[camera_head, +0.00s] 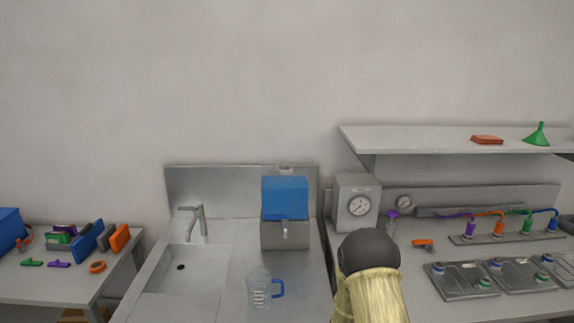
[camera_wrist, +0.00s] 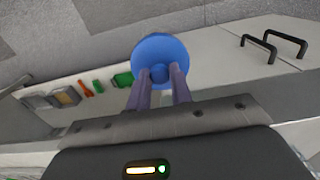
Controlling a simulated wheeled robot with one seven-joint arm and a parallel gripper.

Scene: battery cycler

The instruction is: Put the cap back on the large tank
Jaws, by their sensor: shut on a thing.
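The blue cap (camera_wrist: 160,58) is a round disc with a small knob in its middle. In the wrist view my gripper (camera_wrist: 160,76) is shut on that knob, with its two purple-grey fingers on either side. The large tank (camera_head: 285,198) appears to be the blue box on a grey base with a tap at its front, on the sink counter. A short pale neck (camera_head: 285,169) stands on its top. In the head view my arm is at the lower middle right and my gripper is hidden. The tank cannot be made out in the wrist view.
A clear jug (camera_head: 260,290) with a blue handle stands in front of the tank. The sink (camera_head: 181,268) and faucet (camera_head: 196,220) are to its left. A dial box (camera_head: 356,205) stands to its right. A shelf (camera_head: 440,138) overhangs the right bench. Black handles (camera_wrist: 285,43) show in the wrist view.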

